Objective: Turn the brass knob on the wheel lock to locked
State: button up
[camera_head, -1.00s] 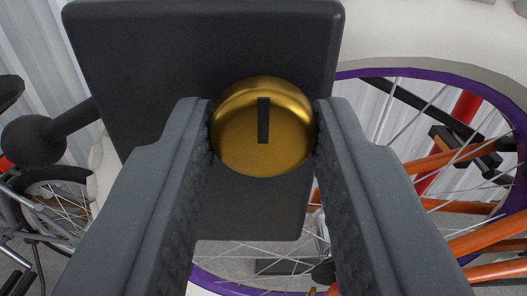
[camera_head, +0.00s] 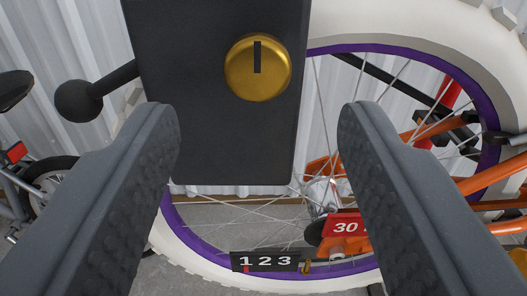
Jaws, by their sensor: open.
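The brass knob (camera_head: 258,75) is round and gold, on the front of the black wheel lock body (camera_head: 190,90). A dark bar on the knob's face stands upright, pointing to the top of the picture. My gripper (camera_head: 258,118) is open, its two fingers wide apart at left and right. Nothing is between the fingertips. The knob lies beyond and above the fingertips in the picture, apart from both fingers. I see no label that tells which position is locked.
A wheel with a purple rim and white tyre (camera_head: 405,28) stands behind the lock, with an orange bike frame (camera_head: 487,180) at right. A black rod with a ball end (camera_head: 78,101) sticks out left. A black plate marked 123 (camera_head: 265,262) and a red 30 tag (camera_head: 345,227) are below.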

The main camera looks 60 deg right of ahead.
jog(key=v, duration=0.8)
jog(key=shift+s+a, duration=0.15)
jog(key=shift+s, duration=0.05)
jog(key=shift+f, duration=0.1)
